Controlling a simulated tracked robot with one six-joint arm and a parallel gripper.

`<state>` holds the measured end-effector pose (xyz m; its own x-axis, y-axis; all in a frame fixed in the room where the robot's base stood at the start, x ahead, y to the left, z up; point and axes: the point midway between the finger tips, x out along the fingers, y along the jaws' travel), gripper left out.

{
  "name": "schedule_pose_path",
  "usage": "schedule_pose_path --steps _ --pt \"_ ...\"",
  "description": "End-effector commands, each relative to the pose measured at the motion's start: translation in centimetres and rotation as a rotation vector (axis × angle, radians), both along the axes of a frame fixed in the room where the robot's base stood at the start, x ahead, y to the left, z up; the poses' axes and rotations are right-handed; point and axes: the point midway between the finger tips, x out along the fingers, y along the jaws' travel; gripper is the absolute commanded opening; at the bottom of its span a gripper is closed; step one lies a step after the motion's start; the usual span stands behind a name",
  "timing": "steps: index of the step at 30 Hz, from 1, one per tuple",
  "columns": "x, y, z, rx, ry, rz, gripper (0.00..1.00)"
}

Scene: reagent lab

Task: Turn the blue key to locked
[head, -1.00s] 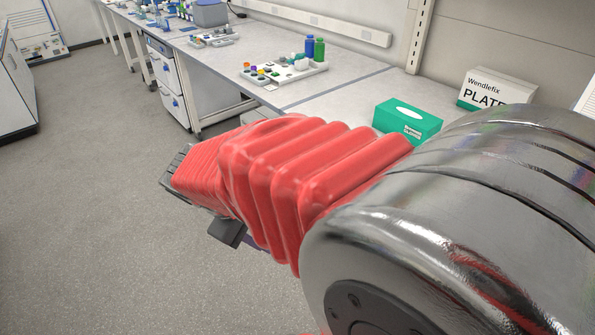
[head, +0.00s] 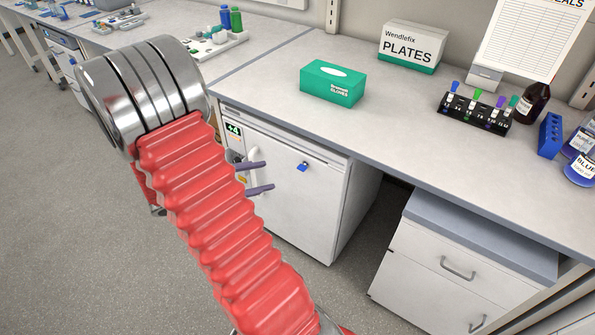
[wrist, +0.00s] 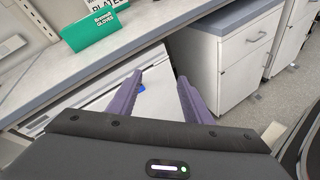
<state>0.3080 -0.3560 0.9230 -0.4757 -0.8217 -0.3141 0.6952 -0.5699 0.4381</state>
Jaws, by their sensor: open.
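The blue key (head: 303,167) sits in the upper part of the white fridge door (head: 305,215) under the bench. It is small, and I cannot tell which way it is turned. My gripper (head: 268,178) has two purple fingers, open and empty, in front of the door to the left of the key. They point towards the right. In the wrist view the key (wrist: 141,89) shows between the two fingers of my gripper (wrist: 160,77), close to the left finger and partly hidden by it. The fingers look apart from the key.
A green glove box (head: 332,84), a plates box (head: 412,46) and a tube rack (head: 476,112) stand on the bench (head: 400,125). A drawer cabinet (head: 455,265) is right of the fridge, with an open gap between. Floor in front is clear.

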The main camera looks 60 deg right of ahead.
Motion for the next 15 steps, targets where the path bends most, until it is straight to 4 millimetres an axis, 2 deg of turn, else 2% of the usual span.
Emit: schedule_pose_path --steps 6,15 --pt "0.5 -3.3 -3.3 -0.054 0.162 0.08 0.45" --pt "1.2 -6.9 -8.8 -0.107 0.356 0.215 0.45"
